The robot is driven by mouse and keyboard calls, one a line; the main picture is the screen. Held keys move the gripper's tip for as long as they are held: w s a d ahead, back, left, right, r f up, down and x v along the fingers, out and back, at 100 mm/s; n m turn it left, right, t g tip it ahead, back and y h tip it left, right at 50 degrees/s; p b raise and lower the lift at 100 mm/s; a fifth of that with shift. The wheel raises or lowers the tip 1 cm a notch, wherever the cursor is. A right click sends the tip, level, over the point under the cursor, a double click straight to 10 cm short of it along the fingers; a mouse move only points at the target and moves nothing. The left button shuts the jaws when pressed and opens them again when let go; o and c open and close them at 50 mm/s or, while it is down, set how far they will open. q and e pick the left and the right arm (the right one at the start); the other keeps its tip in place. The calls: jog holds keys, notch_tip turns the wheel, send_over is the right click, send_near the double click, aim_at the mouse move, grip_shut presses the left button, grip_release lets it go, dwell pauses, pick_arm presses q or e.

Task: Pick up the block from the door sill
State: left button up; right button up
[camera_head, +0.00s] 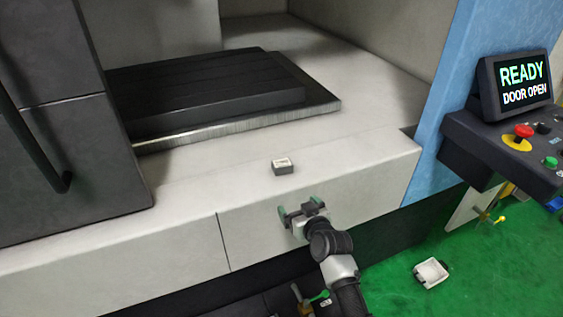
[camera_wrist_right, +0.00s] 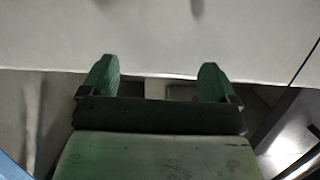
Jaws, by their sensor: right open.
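A small block (camera_head: 282,167) with a pale top and darker grey sides sits on the light grey door sill (camera_head: 225,180) of the open machine. My right gripper (camera_head: 300,206) is in front of the sill's front face in the head view, below the block in the picture and apart from it. Its two green fingers are spread with nothing held. They also show in the right wrist view (camera_wrist_right: 158,68), where a pale surface lies beyond them. I cannot make out the block for certain there.
A dark slab (camera_head: 200,95) lies inside the machine behind the sill. A dark door (camera_head: 65,150) with a handle stands at left. A control panel (camera_head: 515,145) reads "READY DOOR OPEN" at right. The sill around the block is clear.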

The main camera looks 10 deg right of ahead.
jog(key=t, duration=0.1)
send_near(284, 165)
jog(key=b+x, duration=0.3)
jog(key=shift+w+a+f+b, duration=0.15)
jog(key=shift+w+f+b, duration=0.15)
jog(key=shift+f, duration=0.15)
jog(key=shift+w, duration=0.45)
jog(key=b+x, duration=0.4)
jog(key=shift+w+a, duration=0.1)
jog(key=shift+w+r, duration=0.1)
jog(key=shift+w, duration=0.3)
pick_arm(q)
notch_tip(284, 165, down, 8)
jog(key=shift+r, duration=0.15)
pick_arm(e)
jog(key=shift+r, duration=0.1)
pick_arm(q)
jog(key=shift+s+d, duration=0.1)
pick_arm(e)
jog(key=shift+s, duration=0.1)
jog(key=c, duration=1.3)
pick_arm(q)
jog(key=shift+s, duration=0.1)
pick_arm(e)
jog(key=shift+r, duration=0.1)
jog(key=shift+c, duration=0.3)
